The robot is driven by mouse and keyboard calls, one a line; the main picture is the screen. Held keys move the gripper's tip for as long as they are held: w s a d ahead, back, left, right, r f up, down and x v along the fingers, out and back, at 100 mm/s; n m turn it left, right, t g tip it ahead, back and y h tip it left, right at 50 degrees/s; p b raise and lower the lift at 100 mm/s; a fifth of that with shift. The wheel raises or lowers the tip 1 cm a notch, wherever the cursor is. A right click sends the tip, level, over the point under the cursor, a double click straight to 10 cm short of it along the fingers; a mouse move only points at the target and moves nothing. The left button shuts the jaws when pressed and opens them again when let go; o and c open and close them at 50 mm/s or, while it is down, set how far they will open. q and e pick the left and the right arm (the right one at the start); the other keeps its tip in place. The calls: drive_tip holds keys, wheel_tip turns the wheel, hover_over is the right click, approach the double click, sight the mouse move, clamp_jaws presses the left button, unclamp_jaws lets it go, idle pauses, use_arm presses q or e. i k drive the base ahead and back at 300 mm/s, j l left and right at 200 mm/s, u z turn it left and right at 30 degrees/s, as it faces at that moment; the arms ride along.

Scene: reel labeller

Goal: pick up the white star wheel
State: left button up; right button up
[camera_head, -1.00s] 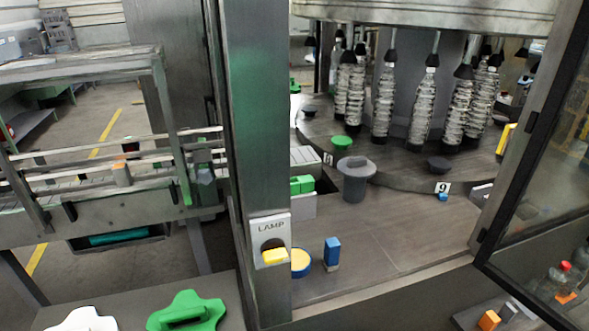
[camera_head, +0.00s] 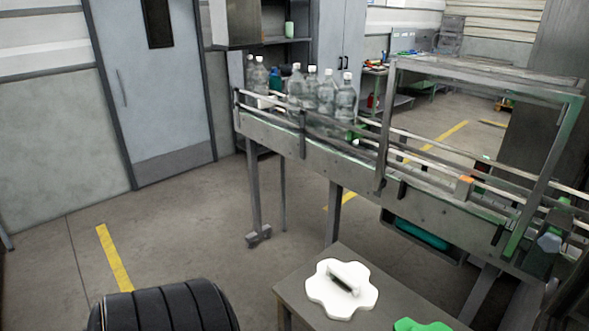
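The white star wheel (camera_head: 330,299) lies flat on a grey table (camera_head: 290,287) at the lower middle of the head view. It is a lobed disc with a raised bar handle across its middle. A green star wheel (camera_head: 421,325) lies to its right on the same table, cut off by the bottom edge. Nothing touches the white wheel. Neither of my grippers shows in the view.
A conveyor (camera_head: 338,146) with rails, legs and several clear bottles (camera_head: 326,92) runs behind the table. A grey door (camera_head: 152,90) stands at the back left.

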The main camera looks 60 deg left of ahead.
sight(337, 304)
drive_tip(key=u, duration=1.45)
drive_tip(key=i+j+z, duration=0.15)
drive_tip(key=j, duration=0.3)
